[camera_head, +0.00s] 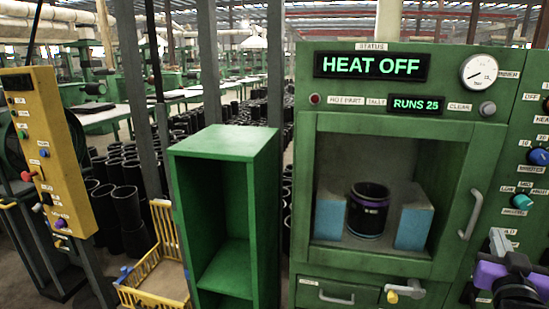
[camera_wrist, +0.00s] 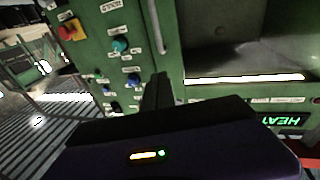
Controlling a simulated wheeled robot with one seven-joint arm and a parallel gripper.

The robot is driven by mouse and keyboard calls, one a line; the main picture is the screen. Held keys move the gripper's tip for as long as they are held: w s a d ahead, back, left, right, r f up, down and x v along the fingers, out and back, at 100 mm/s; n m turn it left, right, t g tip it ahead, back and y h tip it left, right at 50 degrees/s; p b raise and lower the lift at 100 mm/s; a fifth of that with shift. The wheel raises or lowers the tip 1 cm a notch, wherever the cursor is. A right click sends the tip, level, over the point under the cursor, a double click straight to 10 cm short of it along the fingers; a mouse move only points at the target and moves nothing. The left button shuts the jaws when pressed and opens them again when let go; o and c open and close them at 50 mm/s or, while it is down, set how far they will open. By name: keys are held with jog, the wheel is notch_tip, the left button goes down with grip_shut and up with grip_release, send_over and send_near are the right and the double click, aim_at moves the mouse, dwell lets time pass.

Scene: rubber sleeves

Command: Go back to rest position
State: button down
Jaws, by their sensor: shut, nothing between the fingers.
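My gripper (camera_head: 498,241) is at the lower right of the head view, in front of the green machine's right-hand control panel. Its fingers are shut and empty. In the wrist view, the dark fingers of my gripper (camera_wrist: 157,92) point toward the green panel, tilted in the picture. A black rubber sleeve (camera_head: 371,216) with a purple band near its top stands in the machine's open chamber, between two blue blocks (camera_head: 329,217) (camera_head: 413,220). My gripper is apart from the sleeve, to its right and outside the chamber.
The green machine (camera_head: 455,135) reads "HEAT OFF" and "RUNS 25". Knobs (camera_head: 539,156) and a chamber handle (camera_head: 470,214) stick out near my gripper. Left are an empty green shelf (camera_head: 260,190), a yellow basket (camera_head: 163,237) and a yellow control post (camera_head: 60,150). Black sleeves (camera_head: 128,205) stand behind.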

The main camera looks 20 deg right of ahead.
jog(key=s+a+f+n+t+y, duration=0.1)
jog(key=s+a+f+t+y, duration=0.15)
jog(key=a, duration=0.65)
jog(key=s+a+f+n+t+y, duration=0.15)
jog(key=s+a+f, duration=0.25)
jog(key=a, duration=0.4)
jog(key=s+a+f+n+t+y, duration=0.1)
jog(key=s+a+f+n+y, duration=0.15)
jog(key=a, duration=0.65)
jog(key=s+a+f+n+g+y, duration=0.1)
jog(key=s+a+f+n+y, duration=0.1)
jog(key=s+a, duration=0.4)
jog(key=s+a+f+n+g+y, duration=0.2)
jog(key=s+a+f+y, duration=0.3)
jog(key=s, duration=0.6)
jog(key=shift+s+a+f, duration=0.25)
jog(key=shift+a, duration=0.85)
